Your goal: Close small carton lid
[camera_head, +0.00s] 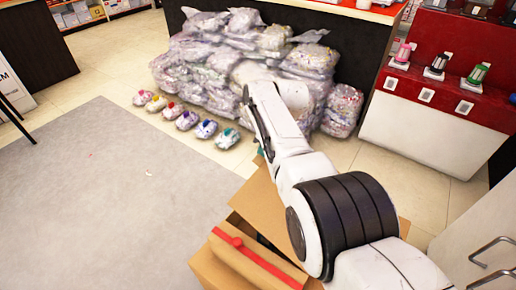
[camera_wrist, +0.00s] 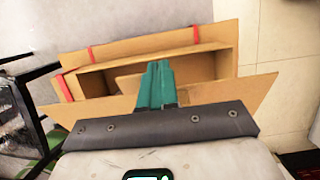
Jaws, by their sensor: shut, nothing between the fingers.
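A brown cardboard carton (camera_head: 205,268) stands at the bottom of the head view, partly hidden behind my arm. My gripper (camera_wrist: 157,68) has teal fingers, shut and empty, over the carton's opening and near a flap. I cannot tell whether they touch it. In the head view my arm hides most of the gripper.
Clear plastic bags (camera_head: 250,65) are piled at the back, with several small coloured items (camera_head: 185,120) in a row before them. A red and white display counter (camera_head: 430,110) stands right. A grey mat (camera_head: 100,200) leaves free floor left. A black metal frame (camera_wrist: 25,95) is left in the wrist view.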

